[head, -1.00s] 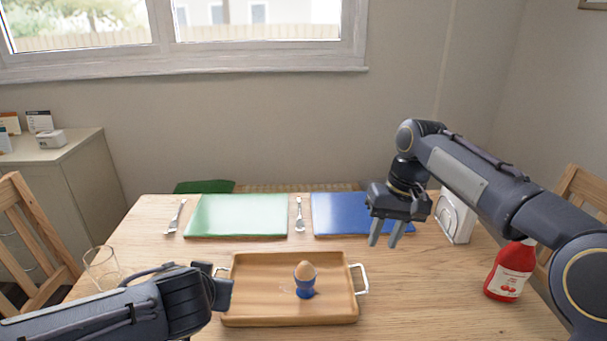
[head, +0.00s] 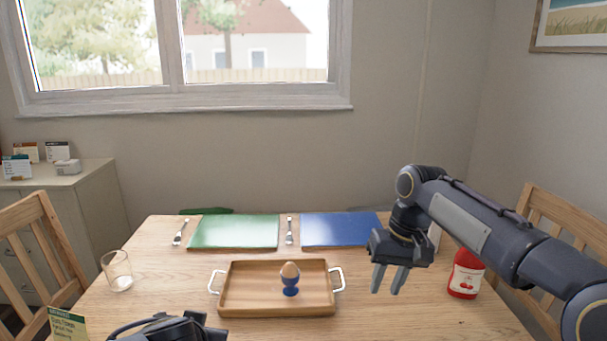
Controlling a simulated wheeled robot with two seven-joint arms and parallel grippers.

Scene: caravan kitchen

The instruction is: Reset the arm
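My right arm reaches in from the right. Its gripper (head: 388,278) points down above the table, to the right of the tray, with a gap between its two fingers and nothing seen between them. My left gripper (head: 205,330) is at the bottom edge, in front of the tray's left corner. Only part of it shows, and its fingers cannot be made out clearly. The wooden tray (head: 240,302) with white handles holds a brown egg (head: 290,270) in a blue egg cup (head: 290,286), standing upright.
A green mat (head: 235,231) and a blue mat (head: 338,229) lie at the back, with cutlery (head: 289,231) between them. A glass (head: 118,272) stands at the left and a red bottle (head: 465,274) at the right. A white object is partly hidden behind my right arm. Chairs flank the table.

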